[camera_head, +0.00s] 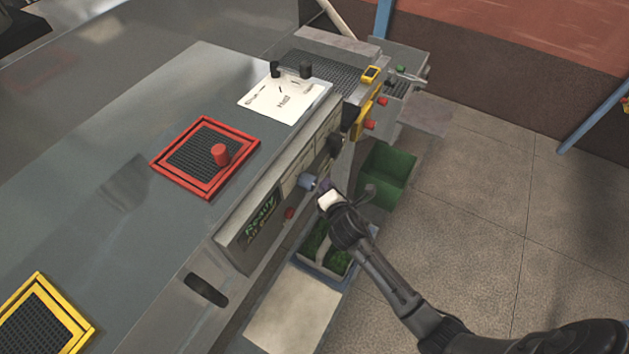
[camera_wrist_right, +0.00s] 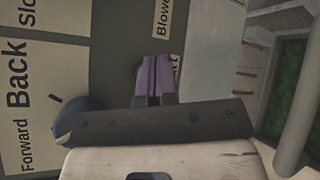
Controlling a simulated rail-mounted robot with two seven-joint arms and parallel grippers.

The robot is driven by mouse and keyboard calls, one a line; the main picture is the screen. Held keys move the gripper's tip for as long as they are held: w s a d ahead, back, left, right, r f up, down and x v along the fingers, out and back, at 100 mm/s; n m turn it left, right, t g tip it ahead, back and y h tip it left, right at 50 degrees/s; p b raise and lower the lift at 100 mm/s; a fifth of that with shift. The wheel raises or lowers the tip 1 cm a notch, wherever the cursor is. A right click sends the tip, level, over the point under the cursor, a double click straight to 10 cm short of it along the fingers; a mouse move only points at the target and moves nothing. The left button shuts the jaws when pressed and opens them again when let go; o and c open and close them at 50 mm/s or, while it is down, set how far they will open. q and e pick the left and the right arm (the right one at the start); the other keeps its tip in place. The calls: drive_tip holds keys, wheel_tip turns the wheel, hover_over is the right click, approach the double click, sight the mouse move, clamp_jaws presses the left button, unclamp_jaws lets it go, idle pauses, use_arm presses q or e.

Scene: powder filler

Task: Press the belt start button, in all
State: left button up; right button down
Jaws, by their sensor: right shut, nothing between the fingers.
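The control panel (camera_head: 262,201) runs along the front edge of the grey machine and carries labels, knobs and buttons. A blue knob (camera_head: 308,181) and a red button (camera_head: 289,213) sit on it; the blue knob also shows in the right wrist view (camera_wrist_right: 80,118), beside "Forward" and "Back". I cannot tell which control is the belt start button. My right gripper (camera_head: 324,186) is shut and empty in front of the panel, just right of the blue knob. Its purple fingertips (camera_wrist_right: 154,78) point at the panel near a "Blowe..." label; contact cannot be told. My left gripper is out of view.
A black knob (camera_head: 335,145) sticks out farther along the panel. A green bin (camera_head: 392,172) and a grey crate (camera_head: 318,270) stand below. Floor at the right is clear.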

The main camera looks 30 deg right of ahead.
drive_tip(key=shift+w+a, duration=0.1)
drive_tip(key=shift+w, duration=0.15)
idle(0.3)
drive_tip(key=shift+w+a, duration=0.1)
drive_tip(key=shift+w, duration=0.1)
